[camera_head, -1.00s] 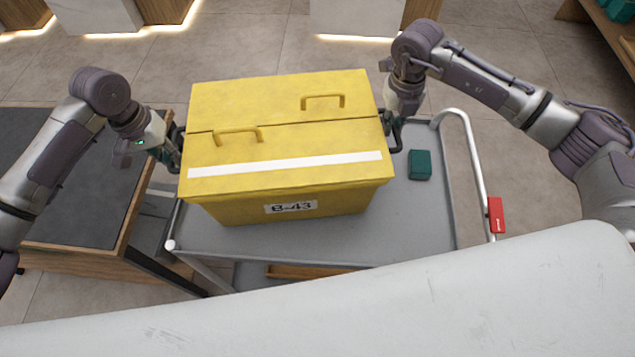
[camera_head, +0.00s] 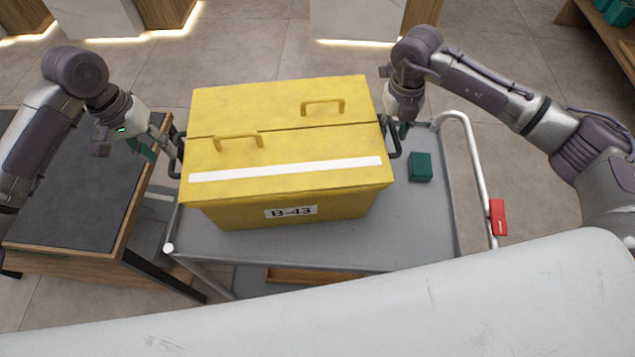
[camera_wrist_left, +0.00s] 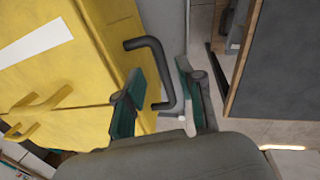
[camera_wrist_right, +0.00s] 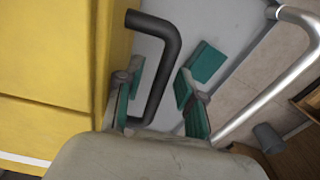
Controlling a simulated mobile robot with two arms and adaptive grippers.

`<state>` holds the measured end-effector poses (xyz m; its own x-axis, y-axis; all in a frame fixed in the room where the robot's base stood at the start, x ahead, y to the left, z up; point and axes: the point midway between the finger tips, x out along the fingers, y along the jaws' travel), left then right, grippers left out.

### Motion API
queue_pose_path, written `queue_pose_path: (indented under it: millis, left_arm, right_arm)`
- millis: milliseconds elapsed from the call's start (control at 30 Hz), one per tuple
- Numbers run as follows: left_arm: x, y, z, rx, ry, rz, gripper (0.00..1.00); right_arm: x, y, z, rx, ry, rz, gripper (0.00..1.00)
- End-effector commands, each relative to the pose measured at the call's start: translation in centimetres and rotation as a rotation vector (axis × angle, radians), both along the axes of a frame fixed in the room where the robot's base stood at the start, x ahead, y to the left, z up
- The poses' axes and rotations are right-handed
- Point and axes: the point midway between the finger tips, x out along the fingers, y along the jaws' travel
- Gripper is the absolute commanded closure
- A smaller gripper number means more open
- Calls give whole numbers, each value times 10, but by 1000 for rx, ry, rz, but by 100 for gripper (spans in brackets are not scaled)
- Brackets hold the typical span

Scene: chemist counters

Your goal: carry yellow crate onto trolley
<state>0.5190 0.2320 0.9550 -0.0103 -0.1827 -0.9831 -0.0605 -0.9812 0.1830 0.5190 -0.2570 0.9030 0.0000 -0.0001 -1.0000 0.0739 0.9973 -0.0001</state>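The yellow crate (camera_head: 285,160), lid shut and labelled B-43, rests on the grey top of the trolley (camera_head: 330,252). It has a black handle on each short side. My left gripper (camera_head: 160,145) is at the crate's left side; in the left wrist view its fingers (camera_wrist_left: 160,95) are spread apart, with the left handle (camera_wrist_left: 160,70) between and beyond them. My right gripper (camera_head: 398,125) is at the right side; in the right wrist view its fingers (camera_wrist_right: 160,100) are spread, with the right handle (camera_wrist_right: 165,60) between them. Neither gripper is closed on a handle.
A small teal box (camera_head: 420,167) lies on the trolley top right of the crate. The trolley's push bar (camera_head: 473,160) with a red tag (camera_head: 497,217) stands at the right. A dark-topped table (camera_head: 75,200) is at the left.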

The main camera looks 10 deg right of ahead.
Motion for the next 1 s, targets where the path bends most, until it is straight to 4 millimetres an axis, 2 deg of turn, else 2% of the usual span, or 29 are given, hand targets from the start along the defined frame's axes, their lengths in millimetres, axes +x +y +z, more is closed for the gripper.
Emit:
queue_pose_path:
  millis: [100, 233, 400, 533, 667, 1000]
  left_arm:
    - [1, 5, 27, 0, -4, 1, 62]
    - [1, 9, 48, 0, -4, 1, 62]
    - [1, 12, 64, 1, -1, 1, 62]
    - [1, 13, 67, 2, 0, 1, 62]
    - [0, 13, 67, 1, 0, 1, 62]
    - [1, 13, 66, 1, 0, 1, 62]
  right_arm:
    - [0, 0, 0, 0, 0, 0, 62]
    - [0, 0, 0, 0, 0, 0, 62]
    - [0, 0, 0, 0, 0, 0, 62]
    - [1, 0, 9, 2, -3, 0, 62]
    - [1, 0, 30, 2, -5, 1, 62]
    - [1, 0, 99, 0, -3, 0, 62]
